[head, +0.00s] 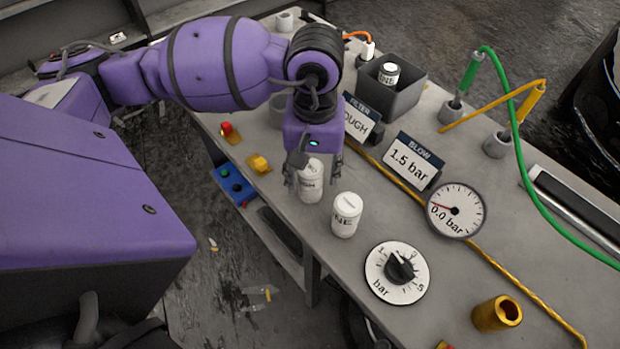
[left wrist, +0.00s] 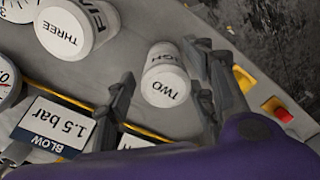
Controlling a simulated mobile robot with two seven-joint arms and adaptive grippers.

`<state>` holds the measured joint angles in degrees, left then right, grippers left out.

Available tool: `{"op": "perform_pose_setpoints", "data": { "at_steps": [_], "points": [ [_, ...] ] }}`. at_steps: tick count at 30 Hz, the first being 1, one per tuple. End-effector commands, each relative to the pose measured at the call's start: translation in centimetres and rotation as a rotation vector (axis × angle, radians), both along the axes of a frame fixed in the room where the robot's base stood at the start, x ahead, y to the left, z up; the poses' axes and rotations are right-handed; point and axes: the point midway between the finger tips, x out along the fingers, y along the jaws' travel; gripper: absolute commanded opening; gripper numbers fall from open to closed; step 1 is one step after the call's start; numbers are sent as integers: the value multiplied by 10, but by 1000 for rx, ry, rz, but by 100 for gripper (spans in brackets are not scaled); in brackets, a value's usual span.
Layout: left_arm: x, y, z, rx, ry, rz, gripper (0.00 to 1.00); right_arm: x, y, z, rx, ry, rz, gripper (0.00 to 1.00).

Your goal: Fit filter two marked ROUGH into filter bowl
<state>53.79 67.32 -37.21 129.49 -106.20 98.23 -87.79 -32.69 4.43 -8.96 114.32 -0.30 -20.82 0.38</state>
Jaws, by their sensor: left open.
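Filter two (head: 311,184) is a white canister with a dark band of lettering, standing upright on the grey bench. In the left wrist view filter two (left wrist: 165,85) shows "TWO" on its top and part of "ROUGH" on its side. My left gripper (head: 313,174) is over it, pointing down and open, with one finger on each side. In the left wrist view gaps show between the fingers and the canister. A grey round cup (head: 278,110), perhaps the filter bowl, is partly hidden behind my left gripper. My right gripper is out of view.
Filter three (head: 346,215), marked FINE, stands close beside filter two. A dark square bin (head: 405,103) holds another white canister. The FILTER card (head: 360,118), BLOW card (head: 412,160), gauge (head: 456,210), dial (head: 397,273) and brass cup (head: 497,313) are also on the bench.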

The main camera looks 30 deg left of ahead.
Motion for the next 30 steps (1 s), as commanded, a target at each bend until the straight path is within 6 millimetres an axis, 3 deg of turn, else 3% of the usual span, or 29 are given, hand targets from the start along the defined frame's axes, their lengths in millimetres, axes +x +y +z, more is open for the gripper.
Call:
{"op": "perform_pose_setpoints", "data": {
  "at_steps": [4,14,23,30],
  "points": [
    [0,0,0,0,0,0,49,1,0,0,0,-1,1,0],
    [0,0,0,-1,0,0,6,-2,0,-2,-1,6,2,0],
    [0,0,3,0,-1,1,5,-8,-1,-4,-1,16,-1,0],
    [0,0,26,-1,-7,6,5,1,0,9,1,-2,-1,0]
  ]
}}
